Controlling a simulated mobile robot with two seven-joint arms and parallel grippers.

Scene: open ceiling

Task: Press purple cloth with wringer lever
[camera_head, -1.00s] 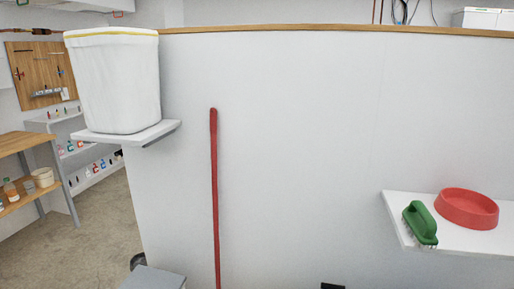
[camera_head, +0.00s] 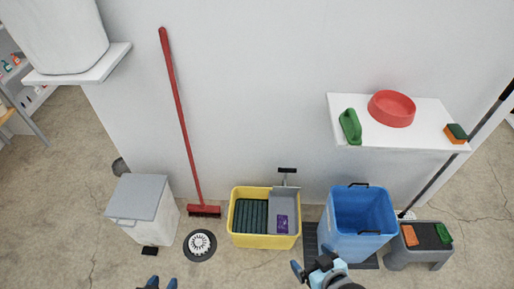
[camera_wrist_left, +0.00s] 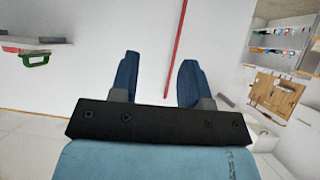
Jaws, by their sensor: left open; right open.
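The purple cloth (camera_head: 281,223) lies in the grey wringer (camera_head: 284,203) at the right side of a yellow mop bucket (camera_head: 265,240) on the floor. The wringer lever (camera_head: 288,171) stands up at the back of the wringer, with a black handle on top. My left gripper (camera_head: 160,283) shows at the bottom edge of the head view, well to the left and in front of the bucket. It is open and empty in the left wrist view (camera_wrist_left: 156,82). My right gripper (camera_head: 308,270) is open, in front of and between the yellow and blue buckets.
A blue bucket (camera_head: 359,222) stands on a dark mat right of the yellow one. A white bin (camera_head: 144,207), red broom (camera_head: 183,130) and round floor drain (camera_head: 200,245) are left. A wall shelf (camera_head: 418,128) overhangs at right.

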